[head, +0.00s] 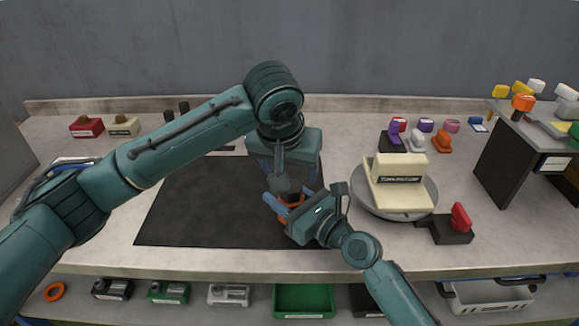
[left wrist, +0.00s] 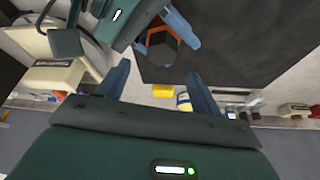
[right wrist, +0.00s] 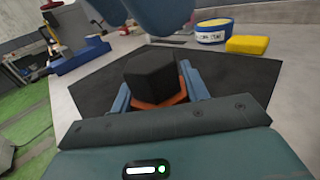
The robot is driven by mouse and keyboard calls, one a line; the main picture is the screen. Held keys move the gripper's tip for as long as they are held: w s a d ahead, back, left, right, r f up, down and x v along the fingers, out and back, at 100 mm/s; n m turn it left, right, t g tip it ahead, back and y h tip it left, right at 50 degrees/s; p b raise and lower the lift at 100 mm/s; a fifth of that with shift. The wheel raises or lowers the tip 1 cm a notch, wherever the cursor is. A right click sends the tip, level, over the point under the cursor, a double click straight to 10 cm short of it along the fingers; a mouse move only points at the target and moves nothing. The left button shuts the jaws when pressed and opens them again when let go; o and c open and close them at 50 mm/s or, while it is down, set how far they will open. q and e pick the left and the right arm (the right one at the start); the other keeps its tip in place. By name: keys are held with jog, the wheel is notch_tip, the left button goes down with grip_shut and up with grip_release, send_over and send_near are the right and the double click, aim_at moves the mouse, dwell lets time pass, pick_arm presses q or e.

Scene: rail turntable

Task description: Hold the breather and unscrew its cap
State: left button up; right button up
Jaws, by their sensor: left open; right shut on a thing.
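The breather is a black hexagonal cap (right wrist: 152,72) over an orange body (right wrist: 160,104). In the right wrist view it sits between the blue fingers of my right gripper (right wrist: 158,92), which is shut on the orange body. In the head view the orange part (head: 291,204) shows just above the dark mat, with the cap mostly hidden by my left gripper (head: 283,180). My left gripper is open and empty, close to the breather. In the left wrist view its spread fingers (left wrist: 160,88) are apart from the breather's orange hexagonal outline (left wrist: 150,33).
The black mat (head: 190,205) lies under the grippers, its left part clear. A cream block (head: 400,185) on a round grey turntable (head: 428,200) stands close right. A red-handled black fixture (head: 452,230) sits beside it. A yellow block (right wrist: 252,45) and a blue-white tin (right wrist: 213,32) stand behind.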

aim_at(291, 190)
pick_arm(q)
jog(key=shift+f, duration=0.1)
jog(key=shift+f, duration=2)
jog(key=shift+a+f, duration=0.2)
jog(key=shift+f, duration=0.05)
jog(key=c, duration=1.3)
jog(key=shift+o, duration=0.2)
jog(key=n, duration=0.1)
jog(key=n+y, duration=0.1)
jog(key=n, duration=0.1)
jog(key=shift+s+d, duration=0.1)
jog(key=shift+d, duration=0.2)
jog(key=n+y, duration=0.1)
jog(key=n, duration=0.2)
jog(key=shift+y, duration=0.3)
